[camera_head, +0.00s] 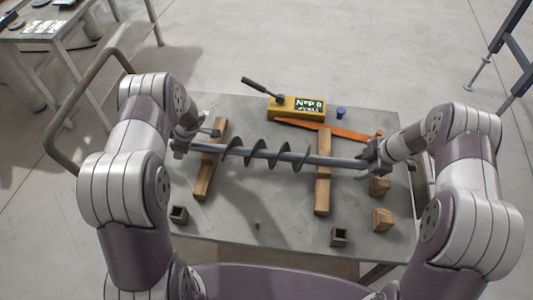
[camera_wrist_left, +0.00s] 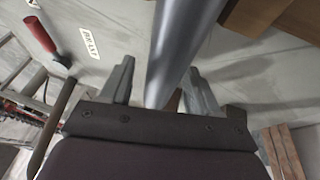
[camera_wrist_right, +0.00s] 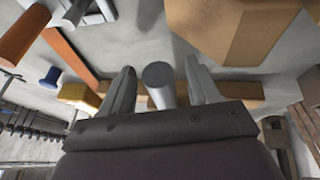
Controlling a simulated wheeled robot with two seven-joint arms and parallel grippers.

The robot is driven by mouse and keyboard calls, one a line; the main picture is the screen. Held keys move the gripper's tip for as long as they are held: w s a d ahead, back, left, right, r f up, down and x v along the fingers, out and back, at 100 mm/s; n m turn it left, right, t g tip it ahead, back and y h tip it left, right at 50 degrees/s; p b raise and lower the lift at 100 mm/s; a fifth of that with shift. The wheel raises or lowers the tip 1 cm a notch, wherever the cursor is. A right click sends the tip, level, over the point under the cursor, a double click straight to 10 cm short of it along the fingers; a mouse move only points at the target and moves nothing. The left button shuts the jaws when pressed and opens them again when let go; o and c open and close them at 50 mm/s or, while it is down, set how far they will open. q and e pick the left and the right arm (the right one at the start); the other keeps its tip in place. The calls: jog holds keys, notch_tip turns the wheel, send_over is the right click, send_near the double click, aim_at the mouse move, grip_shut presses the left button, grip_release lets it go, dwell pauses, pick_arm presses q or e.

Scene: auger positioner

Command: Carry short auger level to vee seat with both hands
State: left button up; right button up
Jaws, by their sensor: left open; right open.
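The short auger (camera_head: 265,154) is a grey shaft with dark spiral flights. It lies across two wooden bars, the left bar (camera_head: 204,178) and the right bar (camera_head: 323,190). My left gripper (camera_head: 192,143) is open at the shaft's left end; in the left wrist view the shaft (camera_wrist_left: 175,50) runs between its fingers (camera_wrist_left: 160,92). My right gripper (camera_head: 369,160) is open at the right end; in the right wrist view the round shaft end (camera_wrist_right: 158,75) sits between its fingers (camera_wrist_right: 160,88). I cannot tell which thing is the vee seat.
A yellow box (camera_head: 290,108) with a display and dark handle stands at the table's back. Wooden blocks (camera_head: 382,219) and small dark square cups (camera_head: 338,237) are at the front. The table's (camera_head: 270,215) front middle is mostly clear.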

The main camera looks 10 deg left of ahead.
pick_arm(q)
grip_shut()
pick_arm(e)
grip_shut()
dwell(0.9)
